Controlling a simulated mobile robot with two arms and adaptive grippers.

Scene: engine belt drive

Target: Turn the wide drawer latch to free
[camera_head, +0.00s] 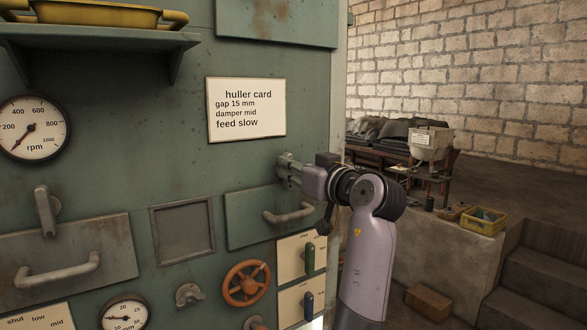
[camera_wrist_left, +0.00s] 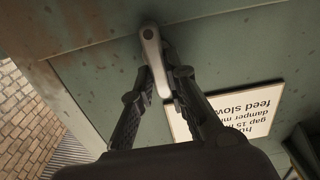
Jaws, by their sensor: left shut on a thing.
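My left gripper (camera_head: 292,172) is at the green panel, just above a drawer with a grey bar handle (camera_head: 288,214). It is shut on a small grey latch. In the left wrist view the latch (camera_wrist_left: 153,60) is a pale metal bar with a rounded end, lying between the two dark fingers of my left gripper (camera_wrist_left: 162,82). Its rounded end is close to the drawer's edge. In the head view the fingers and wrist hide most of this latch. Another grey latch (camera_head: 45,212) hangs at the upper edge of the left drawer (camera_head: 108,243). My right gripper is not in view.
A huller card (camera_head: 246,108) is fixed above the gripper. An orange handwheel (camera_head: 246,284) and a switch plate with a green lever (camera_head: 309,258) sit below the drawer. A shelf (camera_head: 100,38) juts out at upper left. Free floor and steps lie to the right.

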